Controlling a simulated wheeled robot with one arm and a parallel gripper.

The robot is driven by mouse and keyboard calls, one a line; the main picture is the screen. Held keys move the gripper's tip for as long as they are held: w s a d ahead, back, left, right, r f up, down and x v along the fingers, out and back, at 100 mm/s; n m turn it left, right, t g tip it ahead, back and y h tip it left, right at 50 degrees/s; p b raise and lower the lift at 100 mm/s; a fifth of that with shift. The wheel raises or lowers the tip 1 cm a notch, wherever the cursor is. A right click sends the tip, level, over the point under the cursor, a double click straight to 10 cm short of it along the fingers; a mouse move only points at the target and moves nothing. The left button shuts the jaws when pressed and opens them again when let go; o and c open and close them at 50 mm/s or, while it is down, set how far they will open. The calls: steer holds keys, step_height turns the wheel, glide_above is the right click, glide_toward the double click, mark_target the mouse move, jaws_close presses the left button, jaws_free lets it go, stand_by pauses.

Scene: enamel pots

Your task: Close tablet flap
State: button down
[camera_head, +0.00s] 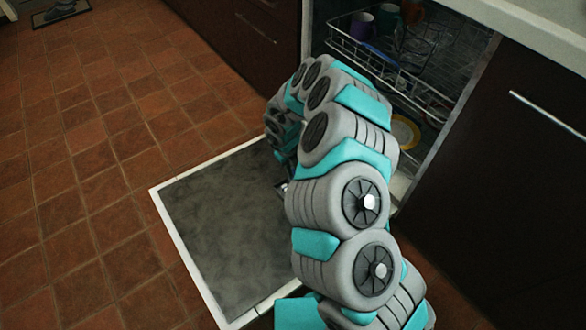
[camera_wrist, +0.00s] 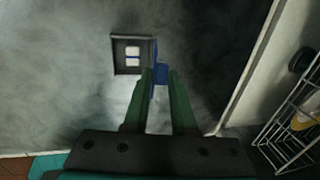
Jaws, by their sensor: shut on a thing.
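The tablet compartment (camera_wrist: 119,56) is a dark square frame with pale blocks inside, set in the inner face of the dishwasher door. Its blue flap (camera_wrist: 154,50) stands open along the compartment's right side in the wrist view. My gripper (camera_wrist: 161,76) has its two green fingers closed on a blue part of the flap between the tips. The compartment is uncovered. In the head view my own arm hides the gripper and the flap.
The dishwasher door (camera_head: 215,225) lies lowered over the tiled floor. Behind it, the upper rack (camera_head: 385,70) holds cups, and a yellow-rimmed plate (camera_head: 404,132) shows lower down. In the wrist view a wire rack (camera_wrist: 292,125) is at the right. Open floor lies left.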

steer(key=shift+s+a+h, duration=0.1)
steer(key=shift+a+h, duration=0.1)
steer(key=shift+h, duration=0.1)
steer(key=shift+s+a+f+t+h+b, duration=0.3)
steer(key=shift+s+a+t+h+b, duration=0.1)
steer(key=shift+a+t+h+b, duration=0.25)
steer(key=a+t+h+b, duration=0.1)
steer(key=b, duration=0.1)
steer(key=s+f+h+b, duration=0.1)
steer(key=shift+a+f+t+b, duration=0.1)
steer(key=shift+a+t+b, duration=0.25)
steer(key=shift+b, duration=0.05)
steer(key=h+b, duration=0.1)
steer(key=a+f+t+h+b, duration=0.1)
steer(key=b, duration=0.1)
steer(key=s+h+b, duration=0.1)
steer(key=b, duration=0.1)
steer(key=shift+s+a+f+t, duration=0.1)
steer(key=shift+a+f+t, duration=0.15)
steer(key=shift+a+t, duration=0.15)
steer(key=h+b, duration=0.1)
steer(key=b, duration=0.1)
steer(key=a+f+t+h+b, duration=0.1)
steer(key=b, duration=0.1)
steer(key=shift+s+f+h, duration=0.15)
steer(key=shift+s+h, duration=0.1)
steer(key=shift+s, duration=0.1)
steer(key=shift+s+f+t+h+b, duration=0.15)
steer(key=shift+t+h+b, duration=0.4)
steer(key=shift+b, duration=0.35)
